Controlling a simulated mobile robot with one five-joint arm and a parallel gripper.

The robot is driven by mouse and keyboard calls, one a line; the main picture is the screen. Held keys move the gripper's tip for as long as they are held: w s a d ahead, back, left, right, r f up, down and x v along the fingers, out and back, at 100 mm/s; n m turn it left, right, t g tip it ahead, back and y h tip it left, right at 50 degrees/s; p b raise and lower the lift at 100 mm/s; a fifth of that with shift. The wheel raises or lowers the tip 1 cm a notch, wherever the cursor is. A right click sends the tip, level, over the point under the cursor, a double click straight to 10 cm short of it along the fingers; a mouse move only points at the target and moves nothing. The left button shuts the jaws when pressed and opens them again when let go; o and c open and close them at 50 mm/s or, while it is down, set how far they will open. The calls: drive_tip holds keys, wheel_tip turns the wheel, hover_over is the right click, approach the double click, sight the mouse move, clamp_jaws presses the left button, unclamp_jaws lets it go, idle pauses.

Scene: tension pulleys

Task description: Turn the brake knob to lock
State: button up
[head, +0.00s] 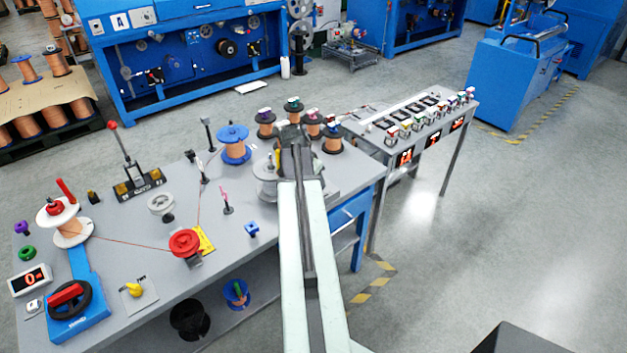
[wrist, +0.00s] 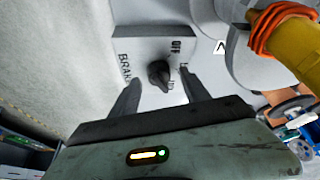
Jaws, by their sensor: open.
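The brake knob (wrist: 158,75) is a small dark knob on a light grey plate (wrist: 150,42) in the wrist view. The plate carries the word BRAKE on the left and OFF above the knob. Other lettering right of the knob is partly hidden by a finger. My gripper (wrist: 160,84) is open, with one finger on each side of the knob. I cannot tell whether either finger touches it. In the head view my gripper (head: 291,138) is over the grey unit (head: 268,186) at the bench's right part, and the knob is hidden there.
In the wrist view an orange-wound yellow part (wrist: 283,35) stands close at the right. In the head view a blue spool (head: 233,144) and several copper spools (head: 266,122) stand around the gripper. A second table (head: 440,112) with small parts lies to the right, with free floor beyond.

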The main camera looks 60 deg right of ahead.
drive_tip(key=p+v, duration=0.5)
drive_tip(key=v, duration=0.1)
drive_tip(key=shift+a+r, duration=0.2)
drive_tip(key=shift+r, duration=0.1)
